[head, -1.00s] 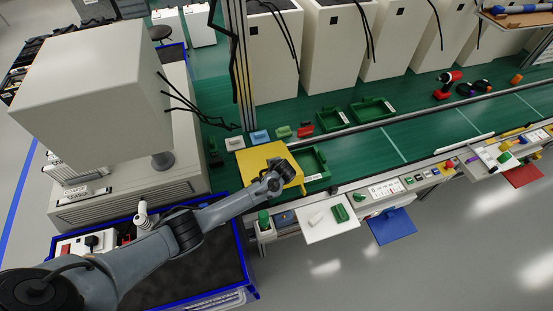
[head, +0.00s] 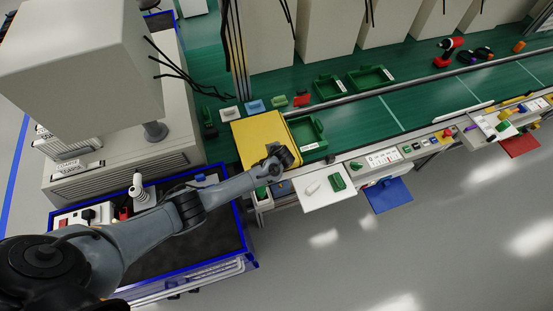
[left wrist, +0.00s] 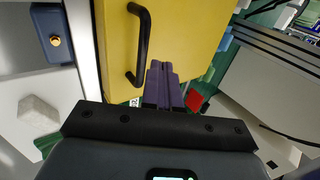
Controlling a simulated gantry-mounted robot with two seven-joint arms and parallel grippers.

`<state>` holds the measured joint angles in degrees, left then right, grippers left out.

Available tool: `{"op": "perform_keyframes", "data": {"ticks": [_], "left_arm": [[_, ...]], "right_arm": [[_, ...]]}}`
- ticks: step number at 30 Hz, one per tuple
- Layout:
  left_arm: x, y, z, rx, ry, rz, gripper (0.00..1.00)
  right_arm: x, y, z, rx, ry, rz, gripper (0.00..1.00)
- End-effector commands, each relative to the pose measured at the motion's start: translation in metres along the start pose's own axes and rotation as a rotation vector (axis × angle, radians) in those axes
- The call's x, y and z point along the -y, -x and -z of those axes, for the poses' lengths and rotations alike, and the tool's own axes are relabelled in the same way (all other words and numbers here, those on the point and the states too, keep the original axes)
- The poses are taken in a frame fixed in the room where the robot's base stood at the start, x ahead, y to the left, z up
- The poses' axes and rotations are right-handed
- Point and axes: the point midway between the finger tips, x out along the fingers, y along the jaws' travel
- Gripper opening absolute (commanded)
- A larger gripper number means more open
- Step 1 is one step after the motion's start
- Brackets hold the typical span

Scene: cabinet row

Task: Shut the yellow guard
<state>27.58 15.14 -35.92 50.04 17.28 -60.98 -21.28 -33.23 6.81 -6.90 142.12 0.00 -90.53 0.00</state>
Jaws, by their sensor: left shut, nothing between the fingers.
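The yellow guard (head: 258,136) shows as a broad flat panel at the left end of the green bench in the head view. In the left wrist view its yellow face (left wrist: 190,35) fills the upper middle, with a black bar handle (left wrist: 143,45) on it. My left gripper (head: 285,156) is over the guard's front right corner. Its purple fingers (left wrist: 164,75) are shut and empty, beside the handle's lower end and not around it. I cannot tell whether they touch the guard. The guard's hinge and its gap to what lies beneath are hidden. My right gripper is not in view.
A green tray (head: 323,144) stands just right of the guard. A white shelf (head: 322,202) and a blue flap (head: 389,197) stick out at the bench front. A big pale box (head: 75,70) stands at left. The floor in front is clear.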

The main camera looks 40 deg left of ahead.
Motion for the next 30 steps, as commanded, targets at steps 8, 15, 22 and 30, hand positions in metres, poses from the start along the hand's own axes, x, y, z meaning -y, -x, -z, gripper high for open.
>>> {"op": "perform_keyframes", "data": {"ticks": [8,15,22,30], "left_arm": [[0.018,0.031,-0.001,0.000,0.002,0.000,0.00],[-0.002,0.063,-0.001,-0.002,0.000,0.001,0.00],[-0.021,0.097,-0.001,-0.001,0.000,0.000,0.00],[-0.033,0.116,-0.001,0.000,0.001,-0.001,0.00]], "right_arm": [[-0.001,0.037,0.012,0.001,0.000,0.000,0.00],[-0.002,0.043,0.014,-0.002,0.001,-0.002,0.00],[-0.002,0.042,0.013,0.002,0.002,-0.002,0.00],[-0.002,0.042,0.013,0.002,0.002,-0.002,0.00]]}}
